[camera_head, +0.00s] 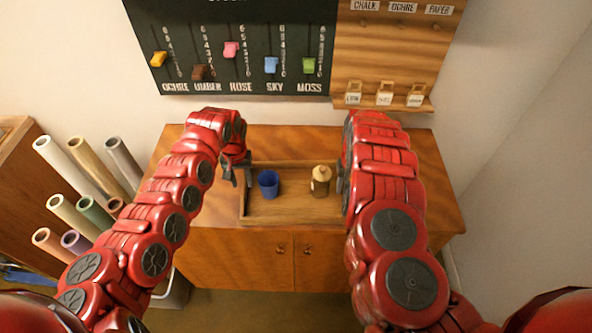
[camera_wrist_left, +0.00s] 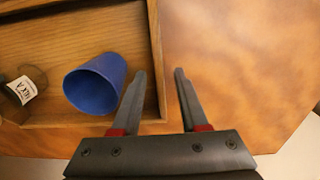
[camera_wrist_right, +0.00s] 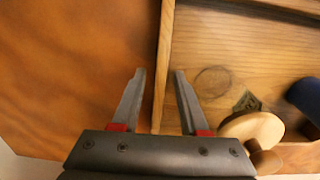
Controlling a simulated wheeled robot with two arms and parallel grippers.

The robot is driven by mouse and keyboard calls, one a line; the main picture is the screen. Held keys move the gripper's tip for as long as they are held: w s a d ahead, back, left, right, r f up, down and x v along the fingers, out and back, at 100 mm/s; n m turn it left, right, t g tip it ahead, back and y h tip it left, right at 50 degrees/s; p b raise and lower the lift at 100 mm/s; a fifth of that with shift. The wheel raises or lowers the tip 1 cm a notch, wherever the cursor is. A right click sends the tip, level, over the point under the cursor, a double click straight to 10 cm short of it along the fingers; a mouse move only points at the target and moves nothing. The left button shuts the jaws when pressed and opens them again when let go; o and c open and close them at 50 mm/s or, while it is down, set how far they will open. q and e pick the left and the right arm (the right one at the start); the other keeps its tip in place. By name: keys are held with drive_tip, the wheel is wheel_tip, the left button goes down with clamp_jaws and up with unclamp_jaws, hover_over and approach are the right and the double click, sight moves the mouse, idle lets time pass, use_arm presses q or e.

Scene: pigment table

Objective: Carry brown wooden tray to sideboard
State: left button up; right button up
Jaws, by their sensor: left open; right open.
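The brown wooden tray (camera_head: 280,211) lies flat on a wooden cabinet (camera_head: 210,240) with doors. A blue cup (camera_head: 268,183) and a brown jar with a pale lid (camera_head: 320,181) stand in it. My left gripper (camera_head: 234,174) is open at the tray's left side; in the left wrist view its fingers (camera_wrist_left: 160,72) lie on either side of the tray wall (camera_wrist_left: 155,50). My right gripper (camera_head: 341,182) is open at the right side, mostly hidden by my arm; in the right wrist view its fingers (camera_wrist_right: 160,72) lie either side of that wall (camera_wrist_right: 165,40). Contact cannot be told.
A dark slider board (camera_head: 240,40) and a wooden label panel (camera_head: 390,50) hang on the wall behind. Several coloured rolls (camera_head: 85,165) stand left of the cabinet beside another wooden piece of furniture (camera_head: 25,200). Bare cabinet top lies right of the tray.

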drive_tip(key=shift+r, duration=0.1)
drive_tip(key=r, duration=1)
drive_tip(key=shift+w+a+r, duration=0.15)
drive_tip(key=shift+a, duration=0.05)
use_arm(q)
wheel_tip(320, 180, up, 8)
drive_tip(key=shift+r, duration=0.2)
use_arm(e)
drive_tip(key=shift+s+d+r, duration=0.1)
drive_tip(key=shift+d+r, duration=0.05)
drive_tip(key=shift+r, duration=0.25)
drive_tip(key=shift+s+d+r, duration=0.1)
drive_tip(key=shift+r, duration=0.3)
use_arm(q)
drive_tip(key=shift+s, duration=0.1)
